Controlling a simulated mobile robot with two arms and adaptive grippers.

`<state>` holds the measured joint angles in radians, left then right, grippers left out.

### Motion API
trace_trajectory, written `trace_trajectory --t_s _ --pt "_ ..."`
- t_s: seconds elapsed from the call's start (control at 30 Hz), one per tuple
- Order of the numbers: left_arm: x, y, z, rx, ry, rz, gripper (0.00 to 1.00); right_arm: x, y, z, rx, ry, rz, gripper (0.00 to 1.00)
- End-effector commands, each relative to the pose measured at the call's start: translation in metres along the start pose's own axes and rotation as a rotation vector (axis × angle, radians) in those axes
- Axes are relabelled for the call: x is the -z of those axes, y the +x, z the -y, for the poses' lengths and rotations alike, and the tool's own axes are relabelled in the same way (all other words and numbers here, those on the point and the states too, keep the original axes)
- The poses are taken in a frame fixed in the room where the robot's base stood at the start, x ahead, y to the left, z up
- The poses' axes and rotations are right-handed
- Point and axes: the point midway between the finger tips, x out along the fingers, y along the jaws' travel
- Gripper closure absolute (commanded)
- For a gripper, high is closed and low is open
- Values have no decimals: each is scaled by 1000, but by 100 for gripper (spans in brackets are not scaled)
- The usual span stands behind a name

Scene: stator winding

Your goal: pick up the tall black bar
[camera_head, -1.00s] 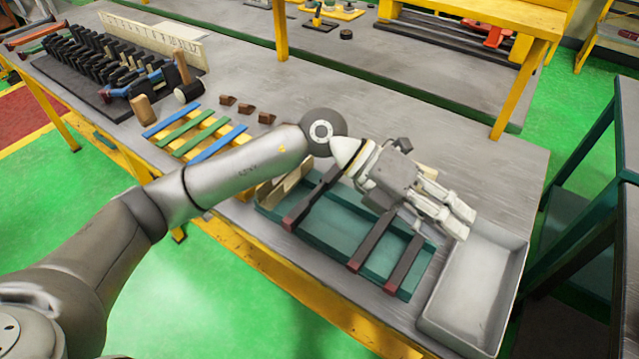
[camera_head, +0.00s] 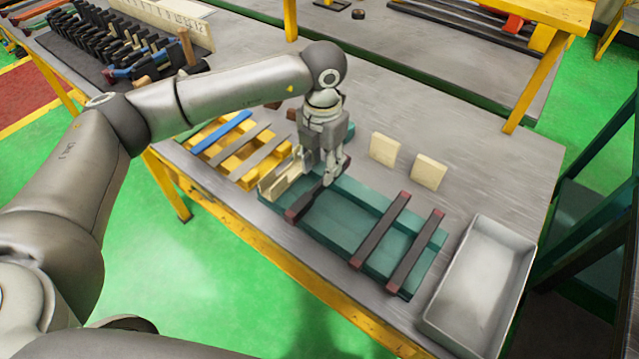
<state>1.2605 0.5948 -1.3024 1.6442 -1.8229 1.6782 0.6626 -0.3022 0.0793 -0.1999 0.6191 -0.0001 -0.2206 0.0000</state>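Several black bars with dark red ends lie across a green tray (camera_head: 345,232). One black bar (camera_head: 309,201) is at the left end of the tray, and two more, a middle bar (camera_head: 381,228) and a right bar (camera_head: 416,250), lie to its right. Which one is the tall one is not clear from here. My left gripper (camera_head: 328,180) points down at the left bar, its fingertips at the bar's middle to upper part. The fingers hide part of this bar, and whether they are closed on it cannot be told. My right gripper is not in view.
Cream blocks (camera_head: 277,181) stand at the tray's left end. A grey bin (camera_head: 478,285) is at the right, and a yellow rack with strips (camera_head: 243,150) is at the left. The back right tabletop is clear.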

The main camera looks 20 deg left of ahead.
Motion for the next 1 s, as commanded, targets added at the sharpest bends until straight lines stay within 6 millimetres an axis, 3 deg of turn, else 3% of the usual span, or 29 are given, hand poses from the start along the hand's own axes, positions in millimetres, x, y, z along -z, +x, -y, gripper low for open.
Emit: trace_trajectory --t_s 0.2,0.33,0.63,0.9,1.0 --pt "7 26 -3 2 0 -6 63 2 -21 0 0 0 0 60" --pt "6 44 -2 2 0 -3 63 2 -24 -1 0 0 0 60" --pt "5 52 -2 2 2 0 63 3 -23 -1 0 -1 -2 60" --pt "5 51 -2 3 2 0 97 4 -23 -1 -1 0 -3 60" --pt "5 51 -2 3 1 0 100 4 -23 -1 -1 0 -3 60"
